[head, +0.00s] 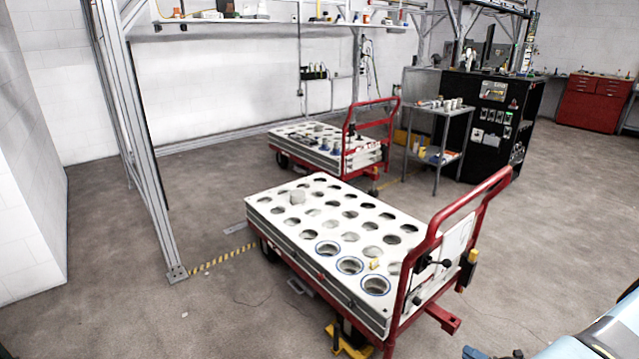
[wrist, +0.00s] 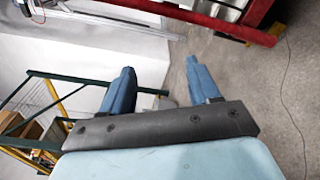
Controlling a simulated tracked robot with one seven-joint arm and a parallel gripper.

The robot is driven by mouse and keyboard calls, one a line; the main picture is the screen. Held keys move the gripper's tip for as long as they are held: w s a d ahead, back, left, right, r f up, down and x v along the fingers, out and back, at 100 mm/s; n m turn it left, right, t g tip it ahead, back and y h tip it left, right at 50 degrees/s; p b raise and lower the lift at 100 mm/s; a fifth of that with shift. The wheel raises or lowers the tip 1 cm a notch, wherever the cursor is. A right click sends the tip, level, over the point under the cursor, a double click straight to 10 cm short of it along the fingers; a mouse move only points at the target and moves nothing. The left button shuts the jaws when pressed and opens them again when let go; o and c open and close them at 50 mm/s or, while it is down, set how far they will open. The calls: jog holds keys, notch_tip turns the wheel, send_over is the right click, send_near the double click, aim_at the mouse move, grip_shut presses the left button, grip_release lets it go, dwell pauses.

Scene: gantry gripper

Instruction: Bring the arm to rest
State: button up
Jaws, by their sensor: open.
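My gripper (wrist: 158,70) shows in the wrist view with its two blue fingers spread wide apart. Nothing is between the fingers; grey floor and a white wall show behind them. The dark palm bar and light blue body of my gripper fill the lower part of that view. In the head view, a light blue part of my arm (head: 600,335) enters at the lower right corner, cut off by the frame edge. The rest of the arm is out of view.
A white cart with round holes and a red handle (head: 408,283) stands near the arm in the head view. A second cart (head: 300,150), a grey side table (head: 440,115) and a black machine (head: 500,120) are behind. The floor at left is clear.

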jog(key=w+a+r+n+g, duration=0.2)
jog(key=r+n+g, duration=0.3)
jog(key=r, duration=0.5)
jog(key=w+a+r+n+g, duration=0.25)
jog(key=r+n, duration=0.45)
jog(key=r, duration=0.4)
jog(key=w+a+r+n+g, duration=0.2)
jog(key=w+r+n+g, duration=0.15)
jog(key=r+n, duration=0.45)
jog(key=s+a+r+n+g+h, duration=0.2)
jog(key=a+r+n+h, duration=0.3)
jog(key=r, duration=0.8)
jog(key=s+a+r+n+h, duration=0.25)
jog(key=s+a+r, duration=0.2)
jog(key=r, duration=0.35)
jog(key=s+a+r+n+h, duration=0.1)
jog(key=s+a+r+n, duration=0.3)
jog(key=a+r, duration=0.25)
jog(key=s+a+r+n+t+h, duration=0.3)
jog(key=s+r+n, duration=0.6)
jog(key=s, duration=0.4)
jog(key=a+t, duration=0.1)
jog(key=t, duration=0.1)
jog(key=shift+s+r+t, duration=0.15)
jog(key=shift+r+t, duration=0.15)
jog(key=shift+t, duration=0.1)
